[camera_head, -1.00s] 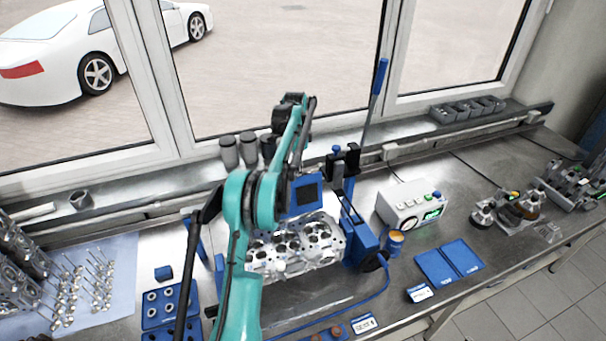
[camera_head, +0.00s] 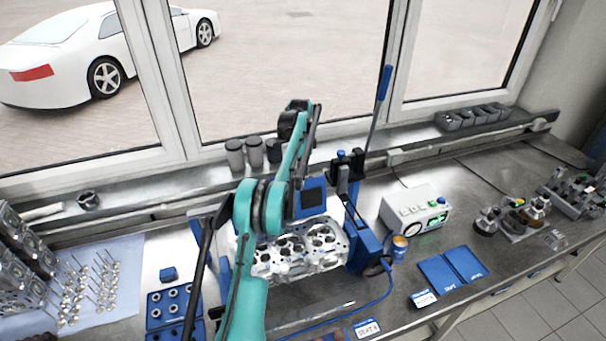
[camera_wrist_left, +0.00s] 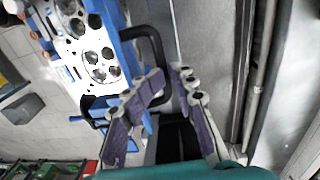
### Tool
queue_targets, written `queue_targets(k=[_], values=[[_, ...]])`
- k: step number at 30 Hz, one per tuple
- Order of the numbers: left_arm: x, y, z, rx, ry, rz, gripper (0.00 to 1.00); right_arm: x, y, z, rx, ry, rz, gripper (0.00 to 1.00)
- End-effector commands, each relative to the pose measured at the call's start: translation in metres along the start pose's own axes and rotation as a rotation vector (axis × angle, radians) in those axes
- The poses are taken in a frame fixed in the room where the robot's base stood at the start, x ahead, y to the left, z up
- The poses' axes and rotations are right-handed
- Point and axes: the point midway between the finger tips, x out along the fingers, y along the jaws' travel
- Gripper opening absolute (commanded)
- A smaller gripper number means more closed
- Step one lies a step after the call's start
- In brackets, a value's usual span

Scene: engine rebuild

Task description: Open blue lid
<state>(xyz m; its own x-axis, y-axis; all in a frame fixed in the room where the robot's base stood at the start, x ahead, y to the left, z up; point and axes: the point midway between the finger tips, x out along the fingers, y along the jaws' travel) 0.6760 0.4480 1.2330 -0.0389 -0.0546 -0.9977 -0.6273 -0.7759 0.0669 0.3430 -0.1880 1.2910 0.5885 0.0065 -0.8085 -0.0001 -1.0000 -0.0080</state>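My left arm rises in front of the cylinder head (camera_head: 272,263) in the head view; its gripper is not clearly visible there. In the left wrist view my left gripper (camera_wrist_left: 169,77) has two purple-padded fingers with a gap between the tips and nothing held. A black curved bar (camera_wrist_left: 157,45) shows just beyond the fingertips; I cannot tell whether they touch it. The cylinder head also shows there (camera_wrist_left: 92,50), in a blue frame. I cannot tell which blue part is the lid. A blue panel with a dark square (camera_head: 311,197) stands behind the cylinder head. My right gripper is not in view.
A blue tray (camera_head: 154,314) with several rings lies at lower left. A grey-white device (camera_head: 415,208) stands right of the fixture, behind a two-part blue mat (camera_head: 440,272). A tall blue-handled lever (camera_head: 384,83) rises at the fixture. A window sill borders the back.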

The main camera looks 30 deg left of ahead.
Motion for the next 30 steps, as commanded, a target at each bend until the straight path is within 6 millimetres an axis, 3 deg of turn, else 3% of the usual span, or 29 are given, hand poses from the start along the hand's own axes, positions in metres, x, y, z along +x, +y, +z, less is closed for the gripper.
queue_targets(k=[1, 3, 9, 24, 30], values=[[0.014, -0.005, 0.003, -0.004, -0.006, -0.008, 0.31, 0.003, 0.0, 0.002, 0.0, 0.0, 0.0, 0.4], [0.014, -0.006, 0.003, -0.005, -0.006, -0.011, 0.31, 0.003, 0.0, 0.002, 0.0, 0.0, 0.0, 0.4], [0.012, -0.008, 0.003, -0.006, -0.004, -0.016, 0.44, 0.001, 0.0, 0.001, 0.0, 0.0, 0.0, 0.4], [0.009, -0.008, 0.003, -0.007, -0.003, -0.019, 0.38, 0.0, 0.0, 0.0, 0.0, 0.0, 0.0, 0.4], [-0.015, -0.005, 0.003, -0.006, -0.003, -0.019, 0.31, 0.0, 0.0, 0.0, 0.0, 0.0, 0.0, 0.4]])
